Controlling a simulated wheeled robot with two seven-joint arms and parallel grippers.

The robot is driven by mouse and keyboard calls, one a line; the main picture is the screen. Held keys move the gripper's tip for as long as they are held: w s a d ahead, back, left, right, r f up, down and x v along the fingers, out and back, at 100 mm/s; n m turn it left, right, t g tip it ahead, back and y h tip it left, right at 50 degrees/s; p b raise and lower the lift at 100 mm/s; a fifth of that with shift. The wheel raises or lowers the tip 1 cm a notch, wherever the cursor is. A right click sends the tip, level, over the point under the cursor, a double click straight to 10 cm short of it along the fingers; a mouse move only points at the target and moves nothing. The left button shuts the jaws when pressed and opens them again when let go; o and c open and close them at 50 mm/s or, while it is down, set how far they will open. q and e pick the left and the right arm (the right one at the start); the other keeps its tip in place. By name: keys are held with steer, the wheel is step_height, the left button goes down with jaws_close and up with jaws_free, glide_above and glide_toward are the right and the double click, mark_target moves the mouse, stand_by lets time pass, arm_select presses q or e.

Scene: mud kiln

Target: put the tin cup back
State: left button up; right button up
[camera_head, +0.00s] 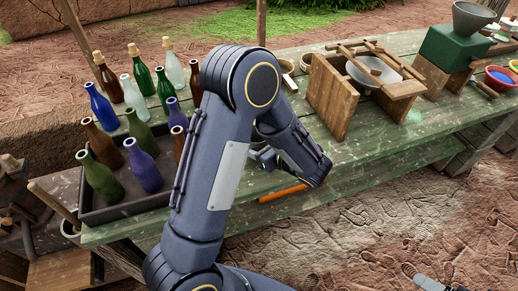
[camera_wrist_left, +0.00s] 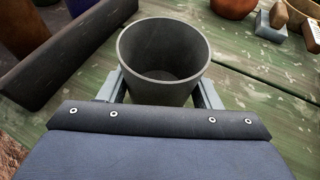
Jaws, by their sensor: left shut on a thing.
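The tin cup (camera_wrist_left: 163,60) is a plain grey, open-topped cup. In the left wrist view it stands between the two fingers of my left gripper (camera_wrist_left: 160,92), which is shut on it. The inside of the cup looks empty. In the head view my left gripper (camera_head: 263,158) is low over the green table, and my own arm hides most of the cup. I cannot tell whether the cup's base touches the table. A grey part at the bottom right edge (camera_head: 438,284) seems to be my right gripper, mostly out of frame.
A dark tray (camera_head: 125,208) of several bottles stands left of my arm on the green table (camera_head: 375,150). An orange stick (camera_head: 283,193) lies near the front edge. A wooden frame with a bowl (camera_head: 373,72) and a green block (camera_head: 455,47) stand to the right.

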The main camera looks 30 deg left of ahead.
arm_select(q)
steer(key=shift+f, duration=0.95)
steer(key=shift+f+b, duration=0.25)
steer(key=shift+b, duration=0.05)
steer(key=o, duration=0.9)
steer(key=shift+r, duration=0.1)
